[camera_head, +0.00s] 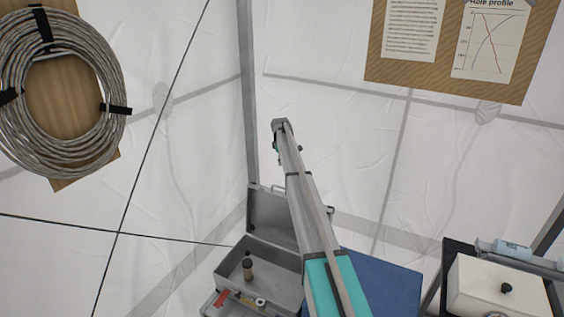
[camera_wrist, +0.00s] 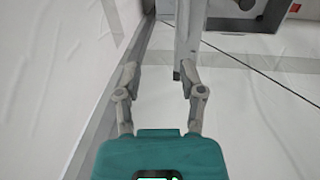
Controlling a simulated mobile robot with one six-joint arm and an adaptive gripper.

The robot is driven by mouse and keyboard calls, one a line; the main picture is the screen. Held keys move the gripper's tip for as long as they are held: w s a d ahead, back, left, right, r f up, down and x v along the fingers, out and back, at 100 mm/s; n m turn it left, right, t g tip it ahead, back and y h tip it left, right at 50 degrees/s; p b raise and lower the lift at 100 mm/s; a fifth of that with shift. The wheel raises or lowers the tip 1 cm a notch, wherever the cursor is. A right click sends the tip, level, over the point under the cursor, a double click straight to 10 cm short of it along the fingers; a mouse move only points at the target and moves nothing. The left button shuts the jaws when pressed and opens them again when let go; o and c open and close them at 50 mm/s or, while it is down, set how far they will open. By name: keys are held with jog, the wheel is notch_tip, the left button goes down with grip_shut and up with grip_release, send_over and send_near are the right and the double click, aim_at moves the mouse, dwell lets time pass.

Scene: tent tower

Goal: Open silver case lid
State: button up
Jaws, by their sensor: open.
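The silver case (camera_head: 231,274) stands low at the bottom of the head view. Its lid (camera_head: 268,213) stands raised at the back, so the case is open. My arm crosses in front and hides the right part of the lid and case. My gripper (camera_wrist: 158,80) shows in the wrist view with its two fingers spread apart and nothing between them. In the head view I cannot make out the fingers. A grey box-like part with a red patch shows at the top right of the wrist view; I cannot tell whether it is the case.
A small dark bottle (camera_head: 248,268) stands in the case. A red item (camera_head: 221,298) and a tape roll (camera_head: 260,302) lie at its front. A blue surface (camera_head: 385,285) is to the right, then a white box (camera_head: 497,288). A cable coil (camera_head: 112,65) hangs on the left wall.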

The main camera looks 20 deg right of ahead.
jog(key=shift+w+d+r, duration=0.1)
jog(key=shift+r, duration=0.35)
dwell(0.3)
jog(key=s+a+f+m+b, duration=0.3)
jog(key=s+a, duration=0.3)
jog(key=s, duration=1.3)
jog(key=s+a+f+m+b, duration=0.2)
jog(key=s+a, duration=0.5)
jog(key=s, duration=1.3)
jog(key=s+a+f+m+b, duration=0.3)
jog(key=s+a, duration=0.3)
jog(key=s, duration=1.4)
jog(key=shift+a+f+m+g+y+b, duration=0.3)
jog(key=shift+f+m+g+y, duration=0.1)
jog(key=shift+f+m, duration=0.2)
